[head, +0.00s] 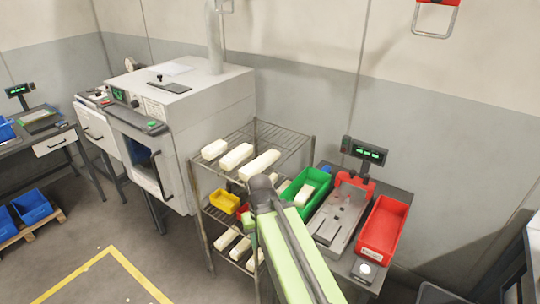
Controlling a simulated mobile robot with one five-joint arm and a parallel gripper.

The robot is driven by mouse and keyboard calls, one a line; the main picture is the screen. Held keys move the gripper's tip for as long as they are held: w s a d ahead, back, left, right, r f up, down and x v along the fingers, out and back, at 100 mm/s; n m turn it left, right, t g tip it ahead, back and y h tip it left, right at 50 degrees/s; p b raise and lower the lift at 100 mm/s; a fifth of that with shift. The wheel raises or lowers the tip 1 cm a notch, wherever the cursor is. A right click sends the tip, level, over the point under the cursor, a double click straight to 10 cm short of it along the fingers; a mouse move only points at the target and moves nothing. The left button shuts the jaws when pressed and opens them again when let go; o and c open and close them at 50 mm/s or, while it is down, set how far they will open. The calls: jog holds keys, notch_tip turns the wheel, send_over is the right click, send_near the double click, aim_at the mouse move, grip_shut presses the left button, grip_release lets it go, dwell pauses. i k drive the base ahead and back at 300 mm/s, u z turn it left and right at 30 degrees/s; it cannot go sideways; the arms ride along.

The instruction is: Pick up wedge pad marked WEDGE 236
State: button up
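Several cream pads lie on the top shelf of the wire rack (298,141), including a small one (214,149), a middle one (236,156) and a longer one (260,164). More cream pads (227,240) lie on the lower shelf. Another cream piece (304,195) lies in the green bin (314,176). No WEDGE 236 marking is readable on any of them. My light green arm rises from the bottom and ends in a dark joint in front of the rack. It hides part of the rack. My gripper's fingers cannot be seen.
A yellow bin (224,201) sits on the rack's middle level. On the bench at right are a grey fixture (335,222), a red bin (384,228) and a green-lit display (368,153). A grey machine (190,108) stands left of the rack. Floor at left front is clear.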

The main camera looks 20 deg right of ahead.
aim_at(261, 163)
jog(key=u, duration=0.4)
jog(key=i, duration=1.2)
jog(key=u, duration=0.85)
